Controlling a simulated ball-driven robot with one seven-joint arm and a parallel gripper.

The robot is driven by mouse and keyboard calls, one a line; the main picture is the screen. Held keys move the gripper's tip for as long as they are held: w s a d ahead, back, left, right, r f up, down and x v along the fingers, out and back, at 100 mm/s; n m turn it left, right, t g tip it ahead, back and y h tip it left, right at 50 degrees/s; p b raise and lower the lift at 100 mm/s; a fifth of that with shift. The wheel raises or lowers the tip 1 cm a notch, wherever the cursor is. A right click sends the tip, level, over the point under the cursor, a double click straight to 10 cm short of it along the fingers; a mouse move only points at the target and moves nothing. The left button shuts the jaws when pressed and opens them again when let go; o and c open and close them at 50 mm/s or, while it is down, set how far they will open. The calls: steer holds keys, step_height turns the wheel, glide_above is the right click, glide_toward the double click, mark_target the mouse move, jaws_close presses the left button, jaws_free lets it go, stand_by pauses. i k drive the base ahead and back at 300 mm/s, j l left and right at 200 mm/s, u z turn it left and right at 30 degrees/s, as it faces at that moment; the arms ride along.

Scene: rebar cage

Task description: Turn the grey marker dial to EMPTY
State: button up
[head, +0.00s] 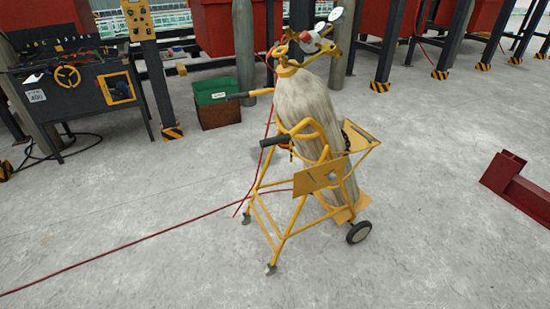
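A tall off-white gas cylinder (306,100) stands slightly tilted in a yellow wheeled cart (262,205) in the middle of the head view. A red and white valve with gauges (318,38) sits at its top inside a yellow guard. A yellow plate (310,180) is fixed low on the cart's side, with a small dark mark that I cannot make out. I cannot pick out a grey marker dial or the word EMPTY at this size. My gripper is not in view.
A red hose (120,247) runs across the floor to the cart. A bin with green inside (218,103) stands behind it. A dark workbench (80,85) is at left, a red beam (520,190) at right. The grey floor in front is clear.

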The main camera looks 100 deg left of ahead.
mark_target(332, 177)
steer(key=u, duration=2.15)
steer(key=i+l+u, duration=0.1)
steer(key=i+l, duration=1.05)
steer(key=i+l+u, duration=0.15)
steer(key=i+l, duration=0.4)
steer(key=l, duration=0.25)
